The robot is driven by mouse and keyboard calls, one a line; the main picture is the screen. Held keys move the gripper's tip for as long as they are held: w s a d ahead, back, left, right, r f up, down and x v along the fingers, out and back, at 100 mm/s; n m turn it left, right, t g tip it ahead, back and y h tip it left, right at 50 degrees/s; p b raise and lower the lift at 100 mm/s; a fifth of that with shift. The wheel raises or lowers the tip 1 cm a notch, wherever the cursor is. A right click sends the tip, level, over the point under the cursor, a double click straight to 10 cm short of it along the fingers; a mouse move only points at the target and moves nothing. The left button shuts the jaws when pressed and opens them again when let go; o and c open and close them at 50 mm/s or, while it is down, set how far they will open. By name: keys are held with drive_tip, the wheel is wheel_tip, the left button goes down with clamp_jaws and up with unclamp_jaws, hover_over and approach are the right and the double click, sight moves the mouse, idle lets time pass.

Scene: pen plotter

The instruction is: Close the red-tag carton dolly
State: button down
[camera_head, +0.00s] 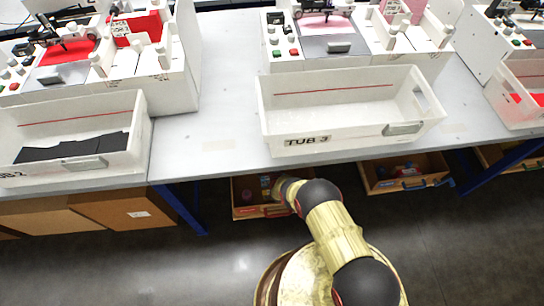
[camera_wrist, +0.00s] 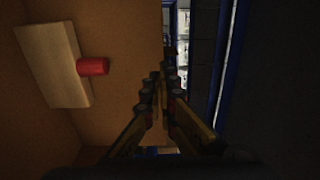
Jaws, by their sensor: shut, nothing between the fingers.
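An open-topped brown carton dolly with a red tag (camera_head: 242,212) sits below the bench in the head view, left of my arm. Small items lie inside it, and my arm hides its right part. In the wrist view, brown board (camera_wrist: 110,30) fills the left side, with a cream block (camera_wrist: 53,65) and a red cylinder (camera_wrist: 93,67) against it. I cannot tell which part of the carton this is. My gripper (camera_wrist: 162,75) is shut and empty beside the brown board. My arm hides the fingers in the head view.
A second open carton (camera_head: 405,183) with a blue tag sits under the bench to the right. Closed cartons (camera_head: 125,208) are at left. A blue bench leg (camera_head: 187,212) stands left of the red-tag carton. White tubs, including TUB 3 (camera_head: 350,118), stand on the bench (camera_head: 205,100).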

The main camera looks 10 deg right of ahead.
drive_tip(key=shift+w+b, duration=1.3)
drive_tip(key=shift+w, duration=2)
